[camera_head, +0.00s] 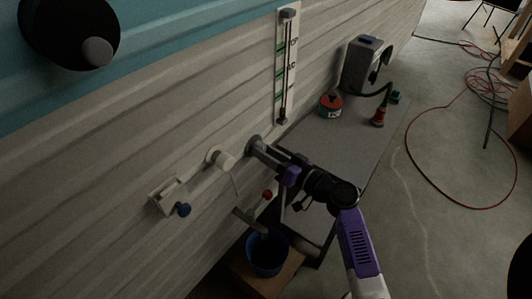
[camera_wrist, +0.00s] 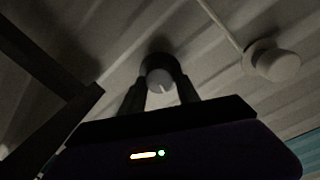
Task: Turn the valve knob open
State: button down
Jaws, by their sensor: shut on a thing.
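The valve knob (camera_head: 251,142) is a grey round knob on the ribbed camper wall, below the tall scale. In the wrist view, the knob (camera_wrist: 158,70) shows a pale mark on its face. My gripper (camera_head: 262,149) reaches it from the lower right. My gripper's fingers (camera_wrist: 161,88) are shut on the knob, one on each side. The fingers cover part of the knob in the head view, and I cannot tell how far it is turned.
A red knob (camera_head: 267,195) and a blue bucket (camera_head: 266,256) are below.

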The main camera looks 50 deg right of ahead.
jog(key=shift+d+m+y+p, duration=0.2)
jog(key=shift+m+p, duration=1.05)
jog(key=shift+m, duration=2.3)
jog(key=shift+a+m+y+p, duration=0.1)
jog(key=shift+m+y+p, duration=0.2)
jog(key=shift+m+p, duration=2.1)
jog(key=shift+m+b, duration=1.15)
jog(key=shift+m, duration=0.1)
jog(key=c, duration=0.9)
grip_release()
